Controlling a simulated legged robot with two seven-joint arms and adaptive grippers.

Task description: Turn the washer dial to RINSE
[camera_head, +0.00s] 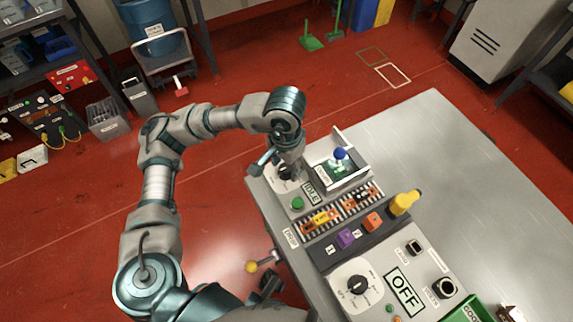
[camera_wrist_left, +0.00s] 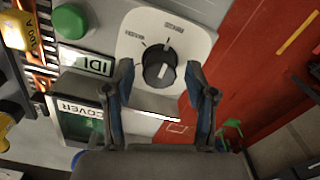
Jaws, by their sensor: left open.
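A black dial knob (camera_wrist_left: 160,65) sits on a white rounded plate (camera_wrist_left: 190,38) with small printed labels around it, upside down and too small to read surely. The knob's white pointer line points down in the wrist view. In the head view the dial (camera_head: 284,173) is partly hidden under my gripper. My left gripper (camera_head: 281,162) is above the dial. In the wrist view its open fingers (camera_wrist_left: 161,82) lie to either side of the knob, with no clear contact. A display reading IDLE (camera_head: 312,194) is beside the dial. My right gripper is not in view.
A green button (camera_head: 297,203) is close in front. A second dial (camera_head: 357,285) is by an OFF display (camera_head: 404,293). The table's right part (camera_head: 450,150) is clear.

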